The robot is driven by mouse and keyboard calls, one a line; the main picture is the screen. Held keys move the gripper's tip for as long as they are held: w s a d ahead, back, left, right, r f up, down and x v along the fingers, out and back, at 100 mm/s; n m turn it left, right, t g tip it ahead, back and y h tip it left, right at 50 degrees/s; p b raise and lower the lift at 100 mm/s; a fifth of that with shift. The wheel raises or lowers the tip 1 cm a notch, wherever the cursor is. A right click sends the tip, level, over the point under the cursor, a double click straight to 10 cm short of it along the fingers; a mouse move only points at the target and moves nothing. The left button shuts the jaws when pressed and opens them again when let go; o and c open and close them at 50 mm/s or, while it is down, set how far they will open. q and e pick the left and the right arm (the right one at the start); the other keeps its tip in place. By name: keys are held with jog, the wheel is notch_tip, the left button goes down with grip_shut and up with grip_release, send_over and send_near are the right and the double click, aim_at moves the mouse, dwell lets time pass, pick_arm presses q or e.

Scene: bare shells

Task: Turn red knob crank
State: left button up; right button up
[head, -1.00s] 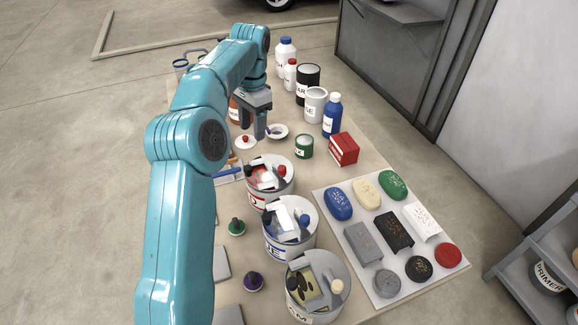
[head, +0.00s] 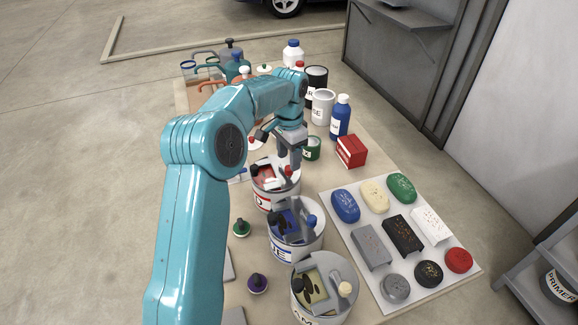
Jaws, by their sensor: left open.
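The red-labelled can (head: 263,200) stands on the table, with a grey piece and red contents showing in its open top. A red knob (head: 288,170) sits at the right of that top, beside a grey finger. My left gripper (head: 281,147) is open and points down over the far side of this can. One finger is close to the red knob; I cannot tell whether they touch. The rest of the crank is partly hidden by the gripper. My right gripper is not in view.
A blue-labelled can (head: 283,250) with a blue knob and a cream-knobbed can (head: 311,310) stand nearer. A white board (head: 372,290) with coloured pieces lies right. A red box (head: 351,152), green tin (head: 312,149) and blue bottle (head: 340,118) stand beyond.

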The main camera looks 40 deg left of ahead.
aim_at(286, 168)
pick_arm(q)
jog(key=shift+f, duration=1.75)
jog(key=shift+c, duration=0.3)
grip_shut()
jog(key=shift+r, duration=0.1)
